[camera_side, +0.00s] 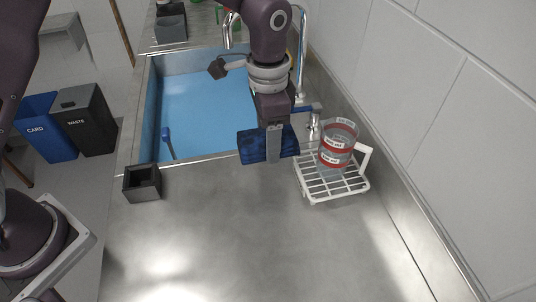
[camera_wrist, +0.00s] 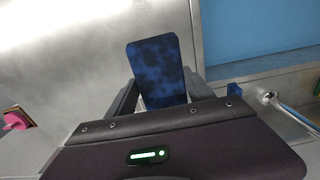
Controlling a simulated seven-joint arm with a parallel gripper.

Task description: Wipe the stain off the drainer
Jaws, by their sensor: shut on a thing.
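My gripper (camera_side: 273,150) is shut on a dark blue mottled sponge-like block (camera_side: 252,146), which also shows between the fingers in the wrist view (camera_wrist: 158,70). The block is near the sink's front rim; I cannot tell whether it touches the steel. The grey steel drainer surface (camera_side: 230,235) spreads in front of the sink. No stain stands out clearly on it; bright glare covers parts, and my gripper and the block hide some of the surface.
A white wire rack (camera_side: 318,190) holds a clear jug (camera_side: 337,145) with red bands, just right of my gripper. A dark open box (camera_side: 142,183) stands at the left edge. Behind is the blue sink (camera_side: 200,105) with a tap (camera_side: 300,50). The front steel is clear.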

